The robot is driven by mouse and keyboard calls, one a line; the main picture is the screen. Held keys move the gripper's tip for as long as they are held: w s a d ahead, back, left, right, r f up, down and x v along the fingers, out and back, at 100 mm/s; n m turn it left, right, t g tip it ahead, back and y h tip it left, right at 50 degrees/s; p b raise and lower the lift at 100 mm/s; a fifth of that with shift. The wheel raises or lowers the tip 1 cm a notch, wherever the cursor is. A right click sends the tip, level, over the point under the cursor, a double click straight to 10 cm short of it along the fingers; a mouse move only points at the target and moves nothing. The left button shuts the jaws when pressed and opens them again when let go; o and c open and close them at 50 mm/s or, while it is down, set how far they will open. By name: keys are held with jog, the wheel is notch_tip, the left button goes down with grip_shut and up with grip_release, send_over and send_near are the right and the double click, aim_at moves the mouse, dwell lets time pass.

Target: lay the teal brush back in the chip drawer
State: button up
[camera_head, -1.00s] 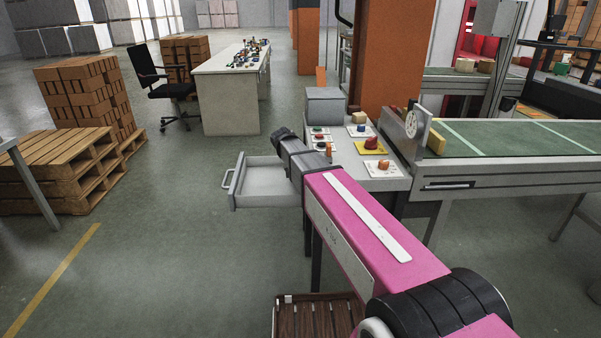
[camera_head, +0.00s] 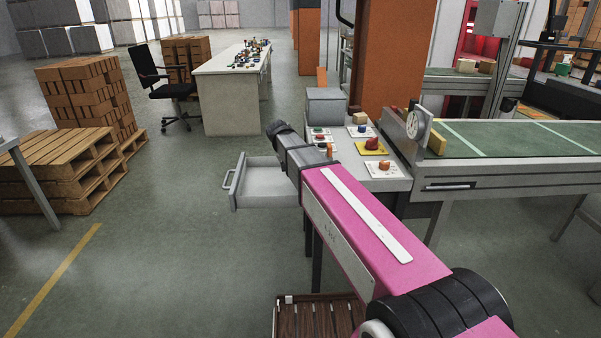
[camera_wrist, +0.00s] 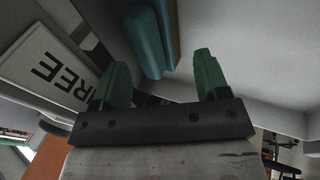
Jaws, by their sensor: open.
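The chip drawer (camera_head: 266,182) stands pulled out at the left of the workbench; the part I see in the head view is empty, and my arm hides its right end. My gripper (camera_head: 279,129) shows only as a dark end above the drawer's back side. In the wrist view its two green fingers (camera_wrist: 160,80) are spread apart with nothing between them. The teal brush (camera_wrist: 148,42) lies beyond the fingertips, against pale surfaces that look like the drawer's inside. I cannot tell exactly how it rests. The brush does not show in the head view.
A workbench (camera_head: 397,183) carries several cards with small items and a grey box (camera_head: 326,106). A lettered sign (camera_wrist: 50,72) is close by in the wrist view. A conveyor (camera_head: 510,138) is at the right. The floor left of the drawer is clear.

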jog(key=v, duration=0.6)
jog(key=shift+r, duration=0.3)
jog(key=shift+s+a, duration=0.15)
